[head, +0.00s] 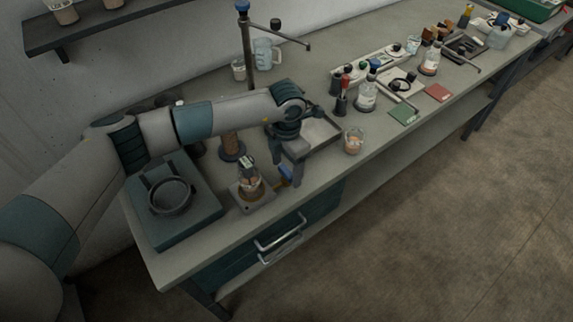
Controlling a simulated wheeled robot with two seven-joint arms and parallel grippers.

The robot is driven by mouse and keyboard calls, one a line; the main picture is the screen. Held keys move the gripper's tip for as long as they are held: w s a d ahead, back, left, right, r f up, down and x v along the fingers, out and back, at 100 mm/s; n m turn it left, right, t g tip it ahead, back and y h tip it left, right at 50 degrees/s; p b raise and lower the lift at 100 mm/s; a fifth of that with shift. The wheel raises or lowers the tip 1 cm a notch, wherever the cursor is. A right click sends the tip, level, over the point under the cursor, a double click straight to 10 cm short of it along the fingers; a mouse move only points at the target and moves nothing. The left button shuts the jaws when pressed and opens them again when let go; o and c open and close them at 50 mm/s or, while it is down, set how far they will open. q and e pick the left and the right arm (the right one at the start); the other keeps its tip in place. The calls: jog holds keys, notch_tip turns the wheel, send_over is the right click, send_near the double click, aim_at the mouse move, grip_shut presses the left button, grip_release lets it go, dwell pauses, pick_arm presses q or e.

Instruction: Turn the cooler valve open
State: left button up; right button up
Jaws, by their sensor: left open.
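My left gripper (289,170) reaches over the near bench from the left, pointing down, open. Just below and between its fingers is a small blue part with a brass-coloured piece (283,183), which looks like the cooler valve's handle. The fingers partly hide it, and I cannot tell its turn or whether they touch it. A small flask (248,176) stands on a square base to its left. A copper-coloured column (230,145) stands behind the flask, partly covered by my left arm. My right gripper is not in view.
A grey box with a black ring (170,195) sits at the bench's left end. A tall stand (246,40) with a side arm rises behind my arm. A glass beaker (353,141) is to the right. Bottles and trays crowd the bench farther right. The floor in front is clear.

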pick_arm(q)
jog(key=shift+c, duration=0.6)
jog(key=c, duration=0.9)
jog(key=shift+c, duration=0.2)
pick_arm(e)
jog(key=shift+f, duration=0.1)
